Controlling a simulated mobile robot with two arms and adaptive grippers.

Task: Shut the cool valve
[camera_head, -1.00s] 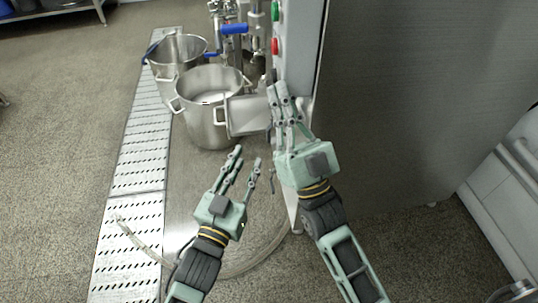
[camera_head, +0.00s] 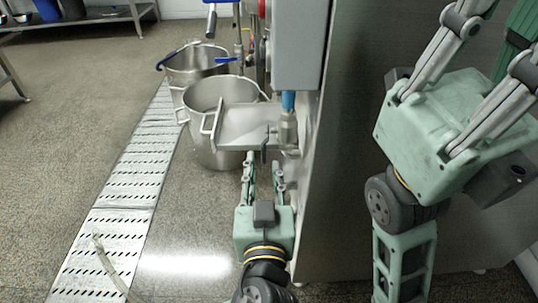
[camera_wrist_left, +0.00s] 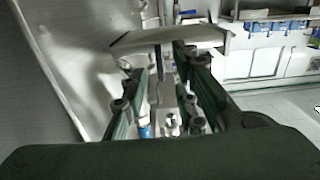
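A small valve with a dark lever (camera_head: 264,150) hangs by the steel tray at the machine's lower front; I take it for the cool valve. A steel pipe fitting (camera_head: 287,132) with a blue section stands just right of it. My left gripper (camera_head: 265,172) is open just below the lever, its fingers pointing up towards it. In the left wrist view, the open fingers (camera_wrist_left: 160,90) stand either side of a thin lever (camera_wrist_left: 158,62); I see no clear contact. My right gripper (camera_head: 485,50) is large and raised at the right, fingers apart, with its tips partly cut off.
Two steel pots (camera_head: 217,150) stand left of the machine, one under the tray (camera_head: 240,128). The grey machine cabinet (camera_head: 345,150) rises close to the right of my left gripper. A perforated floor drain (camera_head: 115,215) runs along the left. Blue-handled levers (camera_head: 228,59) sit above the pots.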

